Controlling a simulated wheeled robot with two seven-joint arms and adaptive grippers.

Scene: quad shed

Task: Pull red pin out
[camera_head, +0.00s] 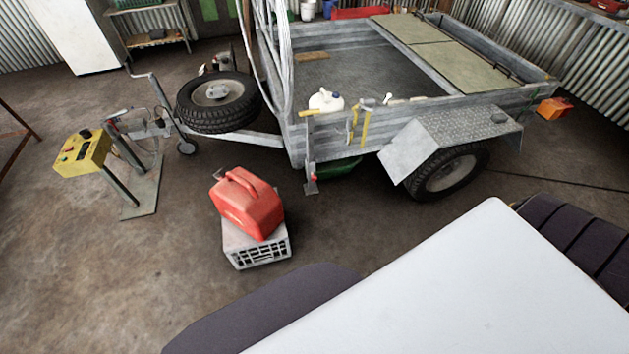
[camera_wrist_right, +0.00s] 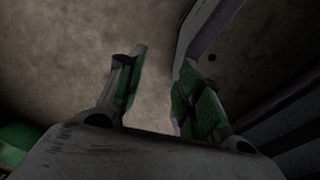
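I cannot clearly pick out a red pin in either view. A yellow box (camera_head: 82,152) with a dark knob stands on a post at the left of the head view. Beside it is the front of the trailer's drawbar (camera_head: 150,128), where small parts are too small to tell apart. My right gripper (camera_wrist_right: 160,75) is open in the right wrist view, with green pads on both fingers. Nothing is between its fingers, and bare floor shows beyond them. Neither gripper shows in the head view, and my left gripper is in neither view.
A red jerry can (camera_head: 247,205) sits on a white crate (camera_head: 256,247) on the floor. A spare wheel (camera_head: 217,100) is mounted at the front of the grey trailer (camera_head: 440,105). A large white surface (camera_head: 470,290) fills the lower right. Floor around the crate is clear.

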